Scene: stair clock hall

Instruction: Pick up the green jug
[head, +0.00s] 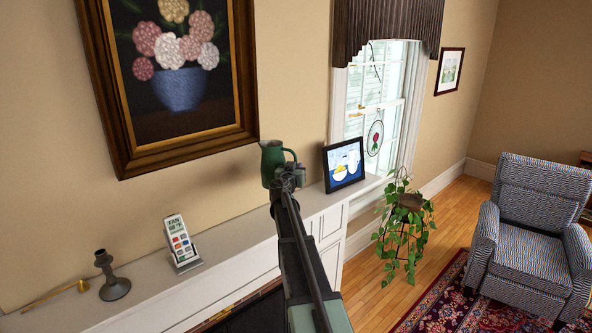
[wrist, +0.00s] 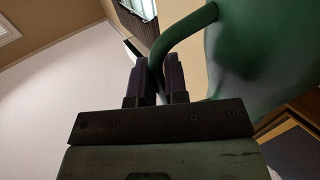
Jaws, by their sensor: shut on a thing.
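The green jug (head: 271,161) is at the far end of the white mantel shelf, upright in the head view. Its handle faces right, towards my gripper. My gripper (head: 291,178) is shut on the jug's handle. In the wrist view, the green handle (wrist: 178,36) passes between the two dark fingers of my gripper (wrist: 162,78), and the jug's body (wrist: 255,45) fills the upper right. My arm and gripper hide the jug's lower part in the head view, so I cannot tell whether its base touches the shelf.
A framed picture (head: 343,164) stands right of the jug on the white mantel (head: 150,287). A remote in a stand (head: 182,243), a dark candlestick (head: 111,276) and a brass snuffer (head: 55,294) are to the left. A large painting (head: 178,75) hangs behind. A hanging plant (head: 405,215) is to the right.

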